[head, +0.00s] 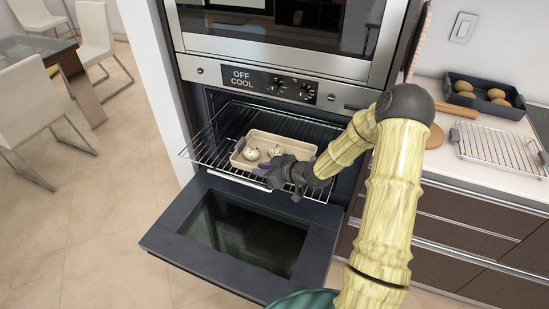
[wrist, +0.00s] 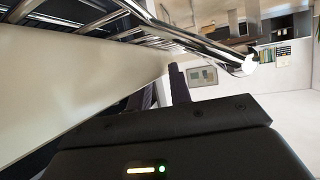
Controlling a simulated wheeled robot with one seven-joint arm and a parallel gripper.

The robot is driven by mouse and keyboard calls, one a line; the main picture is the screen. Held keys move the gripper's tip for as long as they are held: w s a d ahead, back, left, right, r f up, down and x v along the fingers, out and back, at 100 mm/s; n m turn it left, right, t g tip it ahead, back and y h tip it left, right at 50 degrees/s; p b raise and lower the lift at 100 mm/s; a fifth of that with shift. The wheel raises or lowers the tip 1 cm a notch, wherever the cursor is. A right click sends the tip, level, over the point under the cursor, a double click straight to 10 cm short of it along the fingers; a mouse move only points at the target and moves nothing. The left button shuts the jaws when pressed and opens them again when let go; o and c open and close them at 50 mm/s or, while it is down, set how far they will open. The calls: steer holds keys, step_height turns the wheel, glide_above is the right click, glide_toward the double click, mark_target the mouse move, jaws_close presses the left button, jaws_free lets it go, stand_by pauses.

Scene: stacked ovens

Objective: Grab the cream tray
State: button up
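The cream tray (head: 290,144) sits on the pulled-out wire rack (head: 210,147) of the open lower oven. Two small round pale items with dark marks (head: 251,153) lie in it. My gripper (head: 264,172) is at the tray's front edge, right of its middle, and covers part of that edge. In the wrist view the tray (wrist: 70,85) fills the left side as a large pale surface, very close to the dark gripper fingers (wrist: 163,90). Whether the fingers are closed on the rim is hidden.
The oven door (head: 173,240) hangs open below the rack. The control panel (head: 265,82) reads OFF COOL. On the right counter are a dark pan with several round brown items (head: 461,98) and a wire cooling rack (head: 500,150). Chairs and a table stand at far left; the floor between is clear.

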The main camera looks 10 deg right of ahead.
jaws_close()
steer(key=shift+r, duration=0.15)
